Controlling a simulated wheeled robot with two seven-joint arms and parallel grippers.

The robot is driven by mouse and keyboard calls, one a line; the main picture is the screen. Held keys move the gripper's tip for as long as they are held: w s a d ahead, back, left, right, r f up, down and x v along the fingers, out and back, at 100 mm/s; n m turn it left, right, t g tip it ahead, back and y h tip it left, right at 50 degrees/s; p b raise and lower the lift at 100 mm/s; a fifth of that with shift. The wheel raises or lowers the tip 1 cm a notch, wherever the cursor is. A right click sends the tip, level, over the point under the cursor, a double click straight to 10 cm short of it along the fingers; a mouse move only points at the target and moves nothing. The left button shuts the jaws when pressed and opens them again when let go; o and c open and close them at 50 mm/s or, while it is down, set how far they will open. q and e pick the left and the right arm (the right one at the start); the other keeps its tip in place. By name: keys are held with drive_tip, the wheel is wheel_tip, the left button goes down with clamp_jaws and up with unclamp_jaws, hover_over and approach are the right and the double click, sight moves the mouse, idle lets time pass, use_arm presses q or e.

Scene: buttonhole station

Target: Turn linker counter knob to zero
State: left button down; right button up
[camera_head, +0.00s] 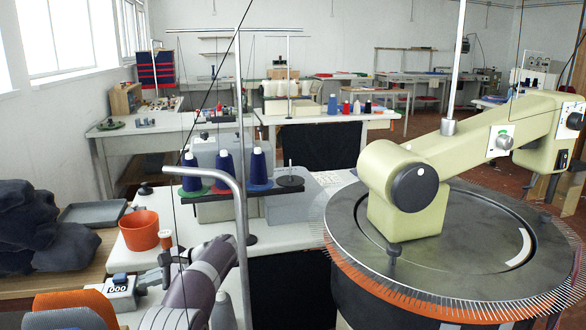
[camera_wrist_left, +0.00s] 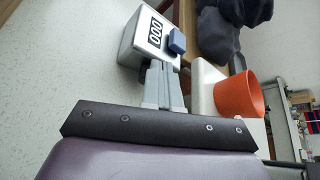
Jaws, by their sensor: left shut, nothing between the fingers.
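The linker counter is a small pale box (camera_head: 120,296) at the lower left in the head view, and it shows in the left wrist view (camera_wrist_left: 136,45). Its black-framed display (camera_wrist_left: 155,31) reads 000. Its blue knob (camera_wrist_left: 177,41) sticks out beside the display; it is small in the head view (camera_head: 119,279). My left gripper (camera_wrist_left: 162,66) is shut and empty, its grey fingers pointing at the counter. The fingertips are close below the knob; I cannot tell whether they touch the box. My right gripper is in neither view.
An orange pot (camera_head: 140,230) stands behind the counter, near dark fabric (camera_head: 40,230). A bent grey pipe (camera_head: 240,230) rises beside my left arm. Cones of blue yarn (camera_head: 225,168) stand further back. The round linker (camera_head: 430,255) with its needle ring fills the right.

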use_arm(q)
drive_tip(key=shift+r, duration=0.1)
drive_tip(key=shift+d+r, duration=0.2)
drive_tip(key=shift+d, duration=0.05)
drive_tip(key=d+p, duration=0.2)
drive_tip(key=w+d+p, duration=0.1)
drive_tip(key=d, duration=0.2)
drive_tip(key=shift+w+r+p, duration=0.15)
drive_tip(key=shift+w+p, duration=0.05)
drive_tip(key=shift+p, duration=0.15)
drive_tip(key=shift+d, duration=0.15)
drive_tip(key=shift+f, duration=0.2)
